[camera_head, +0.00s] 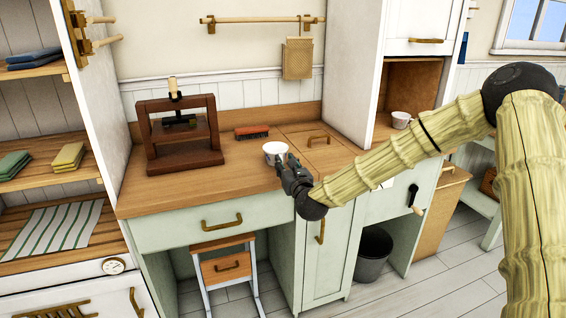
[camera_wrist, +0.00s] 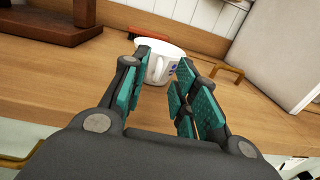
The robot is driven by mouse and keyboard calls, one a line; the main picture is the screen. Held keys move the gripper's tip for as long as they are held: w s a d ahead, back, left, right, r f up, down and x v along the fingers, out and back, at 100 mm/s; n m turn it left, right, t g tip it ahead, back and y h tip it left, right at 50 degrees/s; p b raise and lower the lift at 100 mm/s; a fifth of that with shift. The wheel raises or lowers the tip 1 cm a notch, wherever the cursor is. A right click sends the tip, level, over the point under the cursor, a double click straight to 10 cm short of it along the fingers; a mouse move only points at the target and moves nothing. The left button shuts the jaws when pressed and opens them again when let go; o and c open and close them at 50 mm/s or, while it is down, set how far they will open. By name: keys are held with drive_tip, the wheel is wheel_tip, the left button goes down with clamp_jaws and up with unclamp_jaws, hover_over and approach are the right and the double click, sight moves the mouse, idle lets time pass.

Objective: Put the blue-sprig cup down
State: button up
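My gripper (camera_head: 288,165) reaches in from the right. In the wrist view my gripper (camera_wrist: 163,72) has its teal-padded fingers apart, one on each side of the handle, with visible space between pads and handle. The cup's base is partly hidden, but it appears to rest on the counter.
The wooden counter (camera_head: 220,187) has free room left of the cup. A dark wooden press (camera_head: 186,160) stands at the left and a red brush (camera_head: 252,132) lies behind. A brass handle (camera_head: 318,140) lies right of the cup. Another white cup (camera_head: 401,120) stands farther right.

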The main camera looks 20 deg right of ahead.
drive_tip(key=s, duration=0.9)
drive_tip(key=s+a+f+n+g+y, duration=0.1)
drive_tip(key=s+a+f+n+g, duration=0.2)
drive_tip(key=s+f+n, duration=0.55)
drive_tip(key=s+a+f+n+g+y, duration=0.1)
drive_tip(key=s+a+f+n+g, duration=0.25)
drive_tip(key=f, duration=0.95)
drive_tip(key=s+a+f+n+g+y, duration=0.1)
drive_tip(key=s+a+f+n+g, duration=0.2)
drive_tip(key=s+f+n, duration=0.6)
drive_tip(key=s+d+f+n+g+h, duration=0.1)
drive_tip(key=s+f+n+g, duration=0.3)
drive_tip(key=s, duration=1)
drive_tip(key=s+d+f+n+g+h, duration=0.2)
drive_tip(key=s+d+f+n+g, duration=0.1)
drive_tip(key=s+f+n, duration=0.7)
drive_tip(key=s+f+g+b, duration=0.1)
drive_tip(key=s+f, duration=0.1)
drive_tip(key=s, duration=0.2)
drive_tip(key=shift+d+n, duration=0.3)
drive_tip(key=shift+n, duration=0.1)
drive_tip(key=shift+g, duration=0.25)
